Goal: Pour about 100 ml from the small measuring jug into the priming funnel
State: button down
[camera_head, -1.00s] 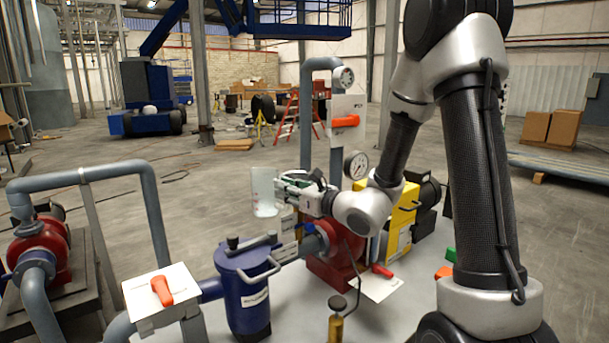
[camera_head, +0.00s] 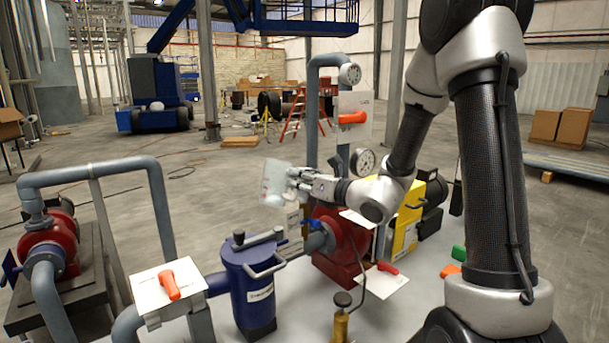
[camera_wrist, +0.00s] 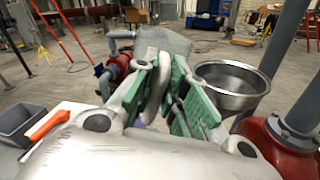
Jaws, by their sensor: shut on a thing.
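The small measuring jug (camera_head: 273,182) is whitish and translucent. In the head view it is held in the air, leaning slightly, above the blue strainer and red pump. My gripper (camera_head: 296,180) is shut on its handle; in the wrist view the handle (camera_wrist: 150,58) sits between the green finger pads, with the jug body (camera_wrist: 165,42) beyond. The priming funnel (camera_wrist: 232,86) is a wide metal bowl just right of my fingers in the wrist view, and its inside looks empty. The jug's contents are not visible.
A red pump (camera_head: 333,245) and blue strainer (camera_head: 248,290) stand below the jug. A grey pipe (camera_head: 314,120) with a gauge (camera_head: 362,161) rises close behind my gripper. In the wrist view, a grey bin (camera_wrist: 28,122) and orange handle (camera_wrist: 48,123) are at left.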

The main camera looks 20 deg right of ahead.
jog(key=w+d+r+m, duration=0.2)
jog(key=d+r+m, duration=0.1)
jog(key=m, duration=0.7)
jog(key=shift+w+d+r, duration=0.15)
jog(key=shift+d+r, duration=0.15)
jog(key=shift+r, duration=0.35)
jog(key=shift+r+m, duration=0.15)
jog(key=shift+m, duration=0.25)
jog(key=shift+w+d, duration=0.1)
jog(key=shift+s+a+f+n, duration=0.2)
jog(key=shift+f+n, duration=0.2)
jog(key=shift+n, duration=0.55)
jog(key=shift+s+a+f+n, duration=0.15)
jog(key=shift+f+n, duration=0.25)
jog(key=shift+n, duration=0.55)
jog(key=shift+w, duration=0.1)
dwell(0.8)
